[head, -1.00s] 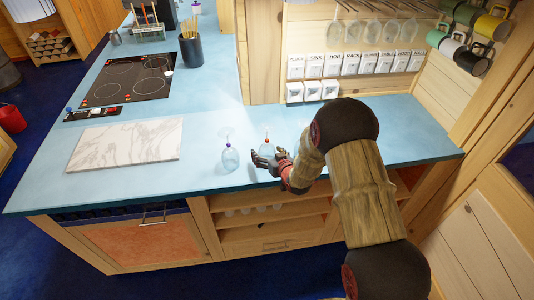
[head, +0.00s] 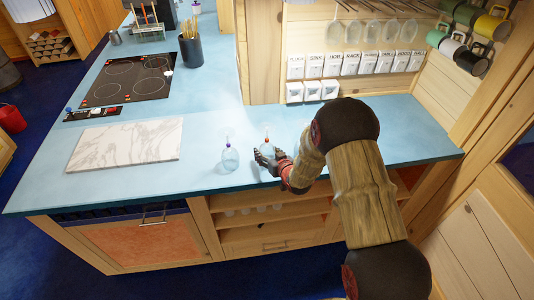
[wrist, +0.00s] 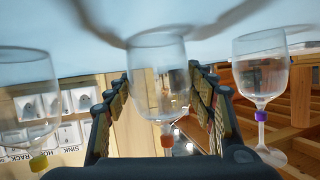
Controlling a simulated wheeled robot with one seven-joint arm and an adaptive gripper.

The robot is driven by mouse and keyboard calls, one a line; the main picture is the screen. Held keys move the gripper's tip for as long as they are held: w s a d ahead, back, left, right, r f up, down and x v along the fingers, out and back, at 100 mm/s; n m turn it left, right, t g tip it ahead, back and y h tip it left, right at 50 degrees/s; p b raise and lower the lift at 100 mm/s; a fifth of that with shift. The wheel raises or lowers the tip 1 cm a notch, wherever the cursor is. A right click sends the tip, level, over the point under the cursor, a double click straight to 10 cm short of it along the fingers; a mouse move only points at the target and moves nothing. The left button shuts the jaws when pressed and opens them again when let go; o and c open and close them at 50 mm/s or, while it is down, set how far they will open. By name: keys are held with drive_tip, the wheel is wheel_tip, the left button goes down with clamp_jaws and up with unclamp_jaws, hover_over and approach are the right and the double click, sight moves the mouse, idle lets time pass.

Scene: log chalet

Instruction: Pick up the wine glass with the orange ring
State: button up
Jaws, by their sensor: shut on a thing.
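The wine glass with the orange ring (wrist: 160,85) stands upside down on its rim on the blue counter, stem up. It is between my gripper's (wrist: 163,105) two fingers in the wrist view, where the picture is inverted. In the head view its orange ring (head: 267,141) shows just above my gripper (head: 268,155), which is shut on the bowl and partly hides it. A glass with a purple ring (head: 230,158) stands to its left; it also shows at the right in the wrist view (wrist: 260,70). A yellow-ringed glass (wrist: 28,100) shows at the wrist view's left.
A marble board (head: 125,144) lies left on the counter (head: 200,100), with a black cooktop (head: 133,76) behind it. White labelled boxes (head: 330,64) sit along the wooden wall. Glasses hang above them, with mugs (head: 470,45) at right. The counter around the board's right side is clear.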

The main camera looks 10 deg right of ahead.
sight(269, 148)
drive_tip(key=shift+r, duration=0.45)
wheel_tip(269, 148, up, 3)
drive_tip(key=shift+f+p, duration=0.1)
drive_tip(key=shift+p, duration=0.2)
drive_tip(key=s+r, duration=0.2)
drive_tip(key=s+r+p, duration=0.1)
drive_tip(key=s+r, duration=0.1)
drive_tip(key=r, duration=0.1)
drive_tip(key=shift+s+d, duration=0.2)
drive_tip(key=s+r, duration=0.4)
drive_tip(key=s, duration=0.5)
drive_tip(key=shift+s+d+p, duration=0.25)
drive_tip(key=shift+d+p, duration=0.1)
